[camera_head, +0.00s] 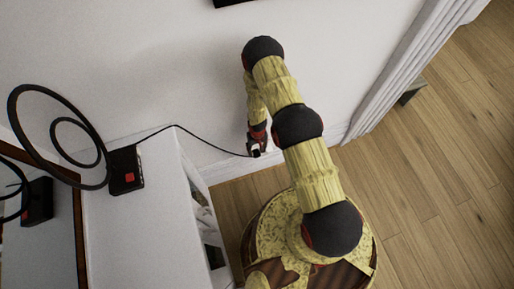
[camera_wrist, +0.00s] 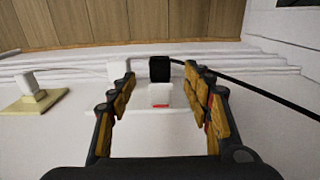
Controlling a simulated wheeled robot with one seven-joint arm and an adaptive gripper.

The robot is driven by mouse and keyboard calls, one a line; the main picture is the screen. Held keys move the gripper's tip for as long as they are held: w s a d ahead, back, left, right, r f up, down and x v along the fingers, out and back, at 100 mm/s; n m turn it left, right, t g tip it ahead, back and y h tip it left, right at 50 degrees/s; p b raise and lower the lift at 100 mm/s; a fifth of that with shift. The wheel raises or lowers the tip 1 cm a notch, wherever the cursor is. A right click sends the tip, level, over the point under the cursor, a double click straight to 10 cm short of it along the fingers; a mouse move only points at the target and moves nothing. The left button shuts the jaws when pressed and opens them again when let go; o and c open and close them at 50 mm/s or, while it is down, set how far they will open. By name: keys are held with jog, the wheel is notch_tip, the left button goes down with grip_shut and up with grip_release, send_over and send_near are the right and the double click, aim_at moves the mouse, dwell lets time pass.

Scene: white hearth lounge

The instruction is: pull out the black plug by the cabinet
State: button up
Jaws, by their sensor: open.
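The black plug (camera_wrist: 160,68) shows in the wrist view between and just beyond my fingertips, with a black cable (camera_wrist: 250,90) running from it to the right. A white block with a red strip (camera_wrist: 160,95) is just below it in the picture. My gripper (camera_wrist: 160,76) is open, one finger on each side, with gaps to the plug. In the head view my gripper (camera_head: 257,143) reaches down near the wall by the cabinet (camera_head: 150,215) and largely hides the plug. The cable (camera_head: 208,142) crosses from the cabinet top to it.
A black ring-shaped device with a red square (camera_head: 127,170) stands on the cabinet. In the wrist view, a white block on a beige plate (camera_wrist: 30,102) is at the left, and another white block (camera_wrist: 118,69) is near my left finger. Wood floor (camera_head: 430,150) is clear at the right.

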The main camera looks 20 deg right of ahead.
aim_at(257, 155)
notch_tip(257, 155, down, 8)
jog(key=b, duration=0.3)
jog(key=shift+r, duration=0.15)
jog(key=c, duration=0.3)
jog(key=c, duration=1)
jog(key=shift+o, duration=0.2)
jog(key=shift+s+b, duration=0.85)
jog(key=shift+b, duration=1.05)
jog(key=shift+s+b, duration=0.65)
jog(key=shift+b, duration=0.25)
jog(key=shift+s+b, duration=0.75)
jog(key=shift+b, duration=0.3)
jog(key=shift+s+r, duration=0.15)
